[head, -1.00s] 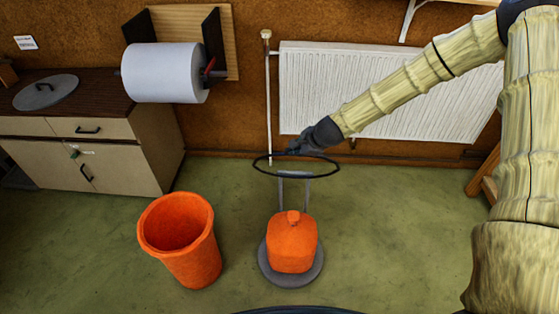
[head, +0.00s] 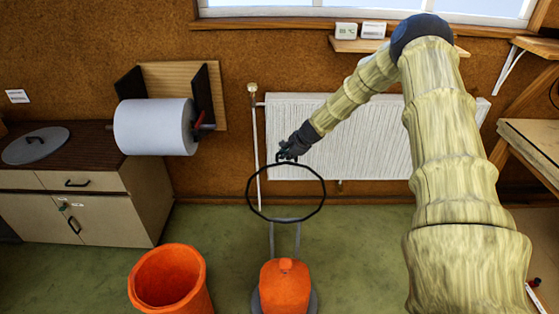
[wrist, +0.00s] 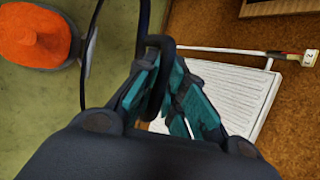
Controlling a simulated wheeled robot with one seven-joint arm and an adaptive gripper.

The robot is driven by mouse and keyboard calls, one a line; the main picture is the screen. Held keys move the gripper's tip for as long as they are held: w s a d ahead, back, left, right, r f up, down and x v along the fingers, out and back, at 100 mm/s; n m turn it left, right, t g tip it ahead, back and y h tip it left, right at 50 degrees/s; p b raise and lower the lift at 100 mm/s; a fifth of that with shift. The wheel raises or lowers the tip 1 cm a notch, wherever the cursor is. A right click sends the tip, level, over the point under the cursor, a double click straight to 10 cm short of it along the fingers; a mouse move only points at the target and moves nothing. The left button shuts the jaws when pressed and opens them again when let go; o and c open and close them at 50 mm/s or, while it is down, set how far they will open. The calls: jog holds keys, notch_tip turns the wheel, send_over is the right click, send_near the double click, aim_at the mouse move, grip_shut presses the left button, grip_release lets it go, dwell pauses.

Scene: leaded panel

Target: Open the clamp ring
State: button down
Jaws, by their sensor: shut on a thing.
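The clamp ring (head: 247,192) is a thin black hoop in the head view. It looks like an unbroken loop, tilted towards the camera and hanging in the air from my gripper (head: 290,153). In the wrist view, my gripper (wrist: 166,78) has its teal-padded fingers shut on a dark bent bar at the ring's edge (wrist: 160,44). I cannot tell whether that bar is a lever of the ring. A thin dark curve of the ring (wrist: 88,52) runs up left of the fingers. The fingers partly hide the held part.
An orange machine (head: 285,288) with a grey handle stands below the ring. An orange bin (head: 168,280) stands left of it. A white radiator (head: 370,150) is behind my arm. A paper roll (head: 155,127) and a cabinet (head: 95,215) are at left. Green floor between is clear.

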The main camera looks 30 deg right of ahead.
jog(key=shift+w+d, duration=0.3)
jog(key=shift+w, duration=0.05)
jog(key=c, duration=1.5)
grip_release()
jog(key=shift+s+r, duration=0.1)
jog(key=shift+s+r, duration=0.4)
jog(key=shift+r, duration=0.2)
jog(key=shift+v, duration=5.15)
jog(key=shift+d, duration=0.15)
